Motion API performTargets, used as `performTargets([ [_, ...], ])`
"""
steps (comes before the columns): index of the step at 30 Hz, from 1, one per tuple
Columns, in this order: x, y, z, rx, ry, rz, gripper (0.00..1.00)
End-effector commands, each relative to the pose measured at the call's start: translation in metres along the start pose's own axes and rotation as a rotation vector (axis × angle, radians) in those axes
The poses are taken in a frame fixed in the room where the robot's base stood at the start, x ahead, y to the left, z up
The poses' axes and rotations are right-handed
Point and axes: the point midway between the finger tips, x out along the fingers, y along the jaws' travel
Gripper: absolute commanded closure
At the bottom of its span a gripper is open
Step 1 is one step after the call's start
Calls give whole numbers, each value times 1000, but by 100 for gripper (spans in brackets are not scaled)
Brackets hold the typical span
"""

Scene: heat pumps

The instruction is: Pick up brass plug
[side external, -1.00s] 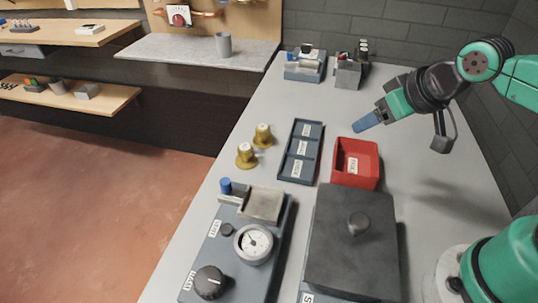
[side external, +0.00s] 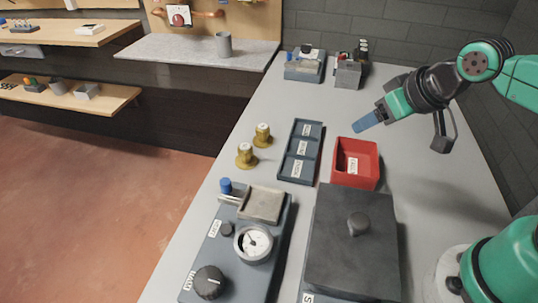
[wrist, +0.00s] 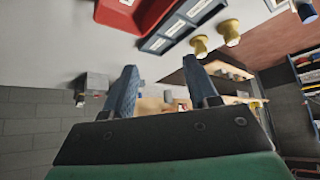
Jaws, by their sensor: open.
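Two brass plugs with pale tops stand upright on the grey bench left of the dark tray: one farther back (side external: 263,135) and one closer to the camera (side external: 246,156). I cannot tell which one the task means. Both also show in the wrist view, one at the upper right (wrist: 230,33) and one beside it (wrist: 199,46). My gripper (side external: 364,124) is above the bench, behind the red bin, well to the right of the plugs. In the wrist view its two blue fingers (wrist: 160,70) are apart with nothing between them.
A dark labelled three-part tray (side external: 284,160) and a red bin (side external: 345,180) lie between my gripper and the plugs. A gauge unit (side external: 225,248) and a dark lidded box (side external: 350,255) fill the front. Small devices (side external: 305,68) stand at the back. The bench's left edge is near the plugs.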

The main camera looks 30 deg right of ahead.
Motion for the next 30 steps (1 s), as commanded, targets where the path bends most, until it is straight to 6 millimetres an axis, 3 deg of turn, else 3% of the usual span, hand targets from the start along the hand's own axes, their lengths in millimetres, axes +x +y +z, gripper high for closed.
performTargets([
  [2, 0, 0, 0, 0, 0, 0, 47],
  [5, 0, 0, 0, 0, 0, 0, 22],
  [15, 0, -1, -2, -6, -3, -3, 22],
  [20, 5, -12, -20, -66, -29, -36, 22],
  [26, 32, -43, -56, -220, -94, -118, 22],
  [30, 63, -70, -74, -336, -137, -181, 22],
])
